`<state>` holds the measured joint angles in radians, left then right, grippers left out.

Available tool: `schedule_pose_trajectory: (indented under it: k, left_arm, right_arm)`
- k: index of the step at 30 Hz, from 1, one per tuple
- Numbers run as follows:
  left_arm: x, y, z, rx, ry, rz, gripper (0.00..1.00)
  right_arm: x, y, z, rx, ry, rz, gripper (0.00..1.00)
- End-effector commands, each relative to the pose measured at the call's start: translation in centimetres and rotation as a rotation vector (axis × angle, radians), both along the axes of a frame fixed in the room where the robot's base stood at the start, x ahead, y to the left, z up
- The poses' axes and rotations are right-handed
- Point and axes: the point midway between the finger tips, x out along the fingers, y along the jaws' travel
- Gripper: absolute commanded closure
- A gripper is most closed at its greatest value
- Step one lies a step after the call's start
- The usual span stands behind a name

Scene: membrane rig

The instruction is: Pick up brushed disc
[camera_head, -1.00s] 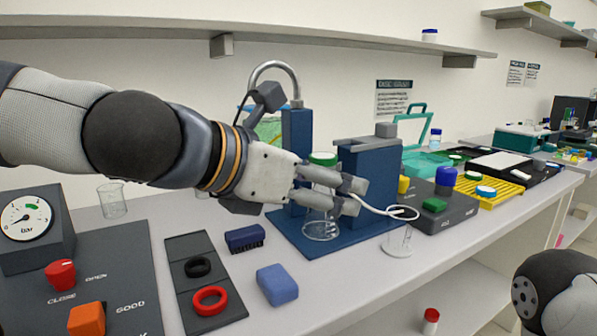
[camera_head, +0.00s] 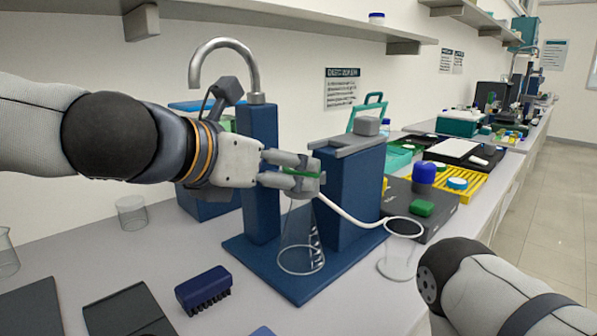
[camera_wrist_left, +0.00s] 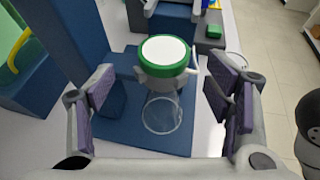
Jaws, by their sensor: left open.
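A white disc in a green ring (camera_wrist_left: 164,50) sits on top of the grey holder above a clear flask (camera_wrist_left: 162,114), at the blue stand. I cannot tell whether its surface is the brushed one. In the head view only the green edge (camera_head: 301,172) shows between the fingers, and the flask (camera_head: 301,240) stands below. My left gripper (camera_head: 300,175) is open at the height of the ring. In the left wrist view its pads (camera_wrist_left: 165,105) stand wide apart, with the flask between them and the ring a little beyond. My right gripper is out of view.
The blue stand (camera_head: 262,170) and the blue block (camera_head: 352,190) rise close on both sides of the flask. A white tube runs to a clear cylinder (camera_head: 397,255). A dark blue brush (camera_head: 204,289) lies in front on the bench.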

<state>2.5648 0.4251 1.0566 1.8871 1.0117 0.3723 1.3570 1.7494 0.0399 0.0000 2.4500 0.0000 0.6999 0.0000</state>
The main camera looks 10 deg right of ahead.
Motion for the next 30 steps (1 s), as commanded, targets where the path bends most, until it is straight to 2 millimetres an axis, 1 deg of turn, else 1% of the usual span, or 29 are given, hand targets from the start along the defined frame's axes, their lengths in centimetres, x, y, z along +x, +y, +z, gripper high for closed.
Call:
schedule_pose_trajectory:
  k: [1, 3, 6, 13, 14, 15, 17, 18, 20, 27, 30]
  left_arm:
    - [0.5, -1.0, 0.1, 0.003, -0.003, -0.002, 0.28]
    - [1.3, -2.0, -0.1, 0.002, -0.002, -0.001, 0.28]
    - [2.2, -2.8, -0.8, 0.001, 0.0, -0.001, 0.28]
    - [2.4, -3.1, -0.6, 0.001, -0.004, -0.001, 0.28]
    - [2.4, -3.1, -0.6, 0.001, -0.004, -0.002, 0.3]
    - [2.4, -3.0, -0.6, 0.001, -0.004, -0.002, 0.39]
    - [2.4, -3.0, -0.6, 0.001, -0.004, -0.001, 0.53]
    - [2.4, -3.0, -0.6, 0.001, -0.004, -0.001, 0.62]
    - [2.4, -3.0, -0.6, 0.001, -0.004, -0.001, 0.75]
    - [2.4, -3.0, -0.6, 0.001, -0.004, -0.001, 0.76]
    - [2.3, -3.0, -0.3, 0.003, -0.006, 0.0, 0.76]
  right_arm:
    - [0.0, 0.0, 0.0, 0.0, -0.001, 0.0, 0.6]
    - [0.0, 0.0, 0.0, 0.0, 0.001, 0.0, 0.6]
    - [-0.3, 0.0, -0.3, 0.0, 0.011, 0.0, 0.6]
    - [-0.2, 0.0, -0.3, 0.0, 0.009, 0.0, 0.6]
    - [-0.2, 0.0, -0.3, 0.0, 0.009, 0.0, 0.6]
    - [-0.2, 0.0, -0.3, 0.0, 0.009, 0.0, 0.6]
    - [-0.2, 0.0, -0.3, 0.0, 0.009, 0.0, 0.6]
    - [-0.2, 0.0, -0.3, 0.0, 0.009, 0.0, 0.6]
    - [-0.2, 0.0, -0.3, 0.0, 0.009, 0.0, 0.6]
    - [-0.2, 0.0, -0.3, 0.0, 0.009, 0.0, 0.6]
    - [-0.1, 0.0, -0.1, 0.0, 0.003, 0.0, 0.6]
